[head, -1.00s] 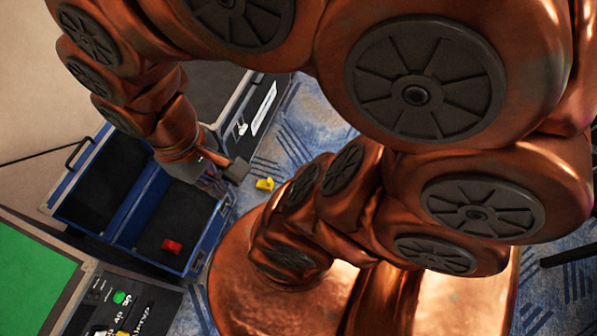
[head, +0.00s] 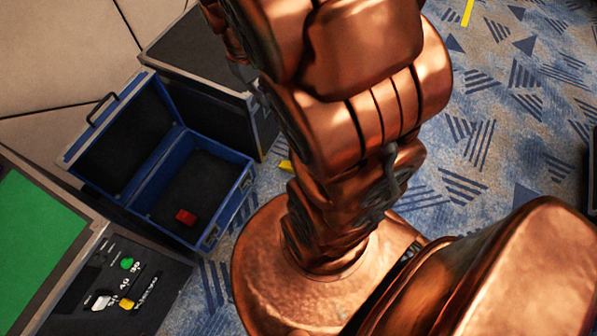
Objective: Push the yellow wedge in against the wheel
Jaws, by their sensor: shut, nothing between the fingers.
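The yellow wedge (head: 286,166) lies on the blue carpet, beyond the open blue case's right end and near the dark flight case. My arm hides most of it; only a small yellow part shows. No wheel can be made out in this view. My gripper cannot be made out: my copper arm fills the middle of the picture and covers the floor behind the wedge. Whether anything touches the wedge cannot be seen.
An open blue case (head: 243,187) holds a red block (head: 186,216). A dark flight case (head: 190,45) stands behind it. A control panel (head: 75,310) with coloured knobs is at lower left. Patterned carpet (head: 490,110) is clear at right; a yellow strip (head: 467,12) lies far off.

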